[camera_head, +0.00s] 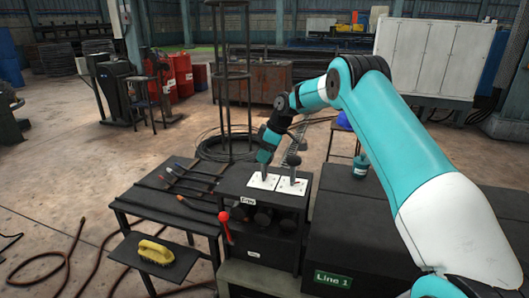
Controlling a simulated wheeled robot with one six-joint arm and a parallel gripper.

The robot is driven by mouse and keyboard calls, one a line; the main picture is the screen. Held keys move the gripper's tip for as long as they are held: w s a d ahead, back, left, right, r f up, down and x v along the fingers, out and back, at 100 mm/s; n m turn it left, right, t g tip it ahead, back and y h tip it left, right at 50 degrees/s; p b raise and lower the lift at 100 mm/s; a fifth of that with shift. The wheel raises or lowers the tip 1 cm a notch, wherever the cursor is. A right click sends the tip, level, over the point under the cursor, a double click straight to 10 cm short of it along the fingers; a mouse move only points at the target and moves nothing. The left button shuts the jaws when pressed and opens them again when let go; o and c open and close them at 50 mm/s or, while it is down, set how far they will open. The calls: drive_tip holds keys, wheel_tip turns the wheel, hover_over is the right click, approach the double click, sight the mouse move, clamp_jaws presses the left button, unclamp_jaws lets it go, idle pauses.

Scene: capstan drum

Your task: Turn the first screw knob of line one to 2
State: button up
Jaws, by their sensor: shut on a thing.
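A dark control box (236,187) stands in the middle, with two white dial plates on its top. My gripper (264,171) points down onto the left plate (257,182) and is shut on the first screw knob there, which is mostly hidden by the fingers. A second knob (293,161) stands upright on the right plate (295,187), just right of my gripper. The marks on the plates are too small to read. A green sign (333,279) reading "Line 1" is on the dark housing at lower right.
A red-knobbed lever (225,218) sticks out at the box's front left. A black table (135,203) on the left holds several tools. A yellow brush (155,251) lies on a low shelf in front. A teal can (361,166) stands behind right, on the housing.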

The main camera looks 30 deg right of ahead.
drive_tip(key=shift+n, duration=0.6)
drive_tip(key=shift+n+g, duration=0.3)
drive_tip(key=o, duration=0.9)
drive_tip(key=p+v, duration=0.1)
drive_tip(key=v, duration=0.4)
drive_tip(key=p+v, duration=0.2)
drive_tip(key=v, duration=0.4)
drive_tip(key=p+v, duration=0.2)
drive_tip(key=v, duration=0.4)
drive_tip(key=shift+d+r, duration=0.15)
drive_tip(key=shift+d, duration=0.35)
